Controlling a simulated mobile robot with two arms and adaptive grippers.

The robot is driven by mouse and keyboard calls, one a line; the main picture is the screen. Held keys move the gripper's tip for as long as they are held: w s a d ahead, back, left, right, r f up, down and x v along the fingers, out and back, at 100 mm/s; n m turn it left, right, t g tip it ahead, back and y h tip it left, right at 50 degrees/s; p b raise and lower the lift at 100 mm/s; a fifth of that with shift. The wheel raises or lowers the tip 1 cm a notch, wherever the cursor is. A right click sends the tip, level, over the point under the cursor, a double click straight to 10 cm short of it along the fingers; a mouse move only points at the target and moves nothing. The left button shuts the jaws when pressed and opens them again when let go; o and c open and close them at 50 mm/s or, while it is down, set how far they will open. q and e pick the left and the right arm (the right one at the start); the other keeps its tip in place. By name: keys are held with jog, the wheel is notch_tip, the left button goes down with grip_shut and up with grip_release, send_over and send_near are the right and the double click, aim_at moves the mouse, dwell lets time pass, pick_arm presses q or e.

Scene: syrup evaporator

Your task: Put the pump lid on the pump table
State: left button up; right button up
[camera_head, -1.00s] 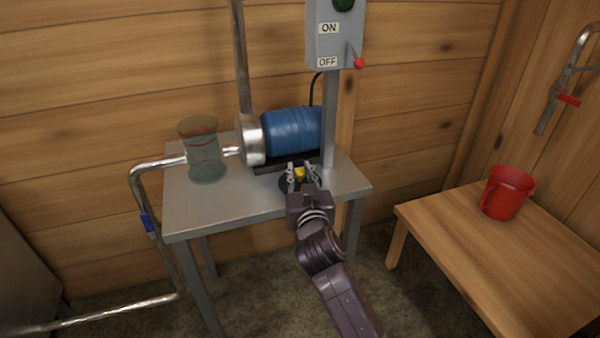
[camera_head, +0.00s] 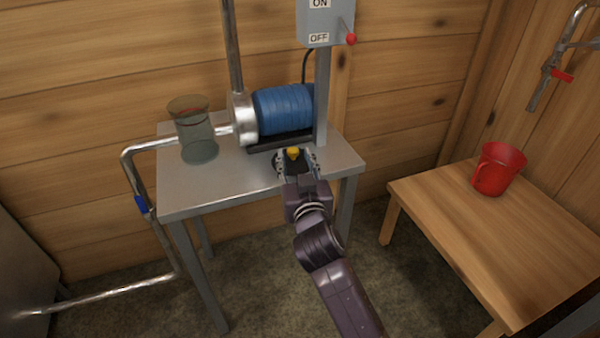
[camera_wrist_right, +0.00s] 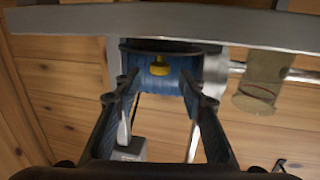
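The pump lid (camera_head: 291,165) is a dark disc with a yellow knob (camera_head: 293,153). It lies knob up on the grey metal pump table (camera_head: 195,195), near the front right edge. My right gripper (camera_head: 296,163) is open, with its fingers spread on either side of the knob. In the right wrist view, which looks upside down, the lid (camera_wrist_right: 170,46) rests against the table top (camera_wrist_right: 240,27), and the open fingers (camera_wrist_right: 160,88) stand clear of the yellow knob. My arm hides part of the lid in the head view. My left gripper is not in view.
A blue pump motor (camera_head: 283,108) stands just behind the lid. A glass jar (camera_head: 196,135) with pipes is at the table's left. A switch box (camera_head: 325,22) on a post rises behind. A red mug (camera_head: 497,170) stands on a wooden bench (camera_head: 470,235) at right.

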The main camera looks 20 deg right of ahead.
jog(key=s+a, duration=0.1)
jog(key=s, duration=0.7)
jog(key=s+d+f+n+g+y, duration=0.1)
jog(key=s+f+g, duration=0.35)
jog(key=f, duration=0.75)
jog(key=s+d+f+n+g, duration=0.1)
jog(key=s+f+g, duration=0.2)
jog(key=s+f, duration=0.55)
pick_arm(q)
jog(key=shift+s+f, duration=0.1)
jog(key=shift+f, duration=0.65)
pick_arm(e)
jog(key=s+f+n+g+y, duration=0.1)
jog(key=s+f+g, duration=0.5)
jog(key=s+f, duration=0.8)
jog(key=shift+s+f+n+g+y, duration=0.4)
jog(key=shift+f+y, duration=0.1)
jog(key=shift+f, duration=0.35)
jog(key=shift+w, duration=0.1)
pick_arm(q)
jog(key=shift+p, duration=0.4)
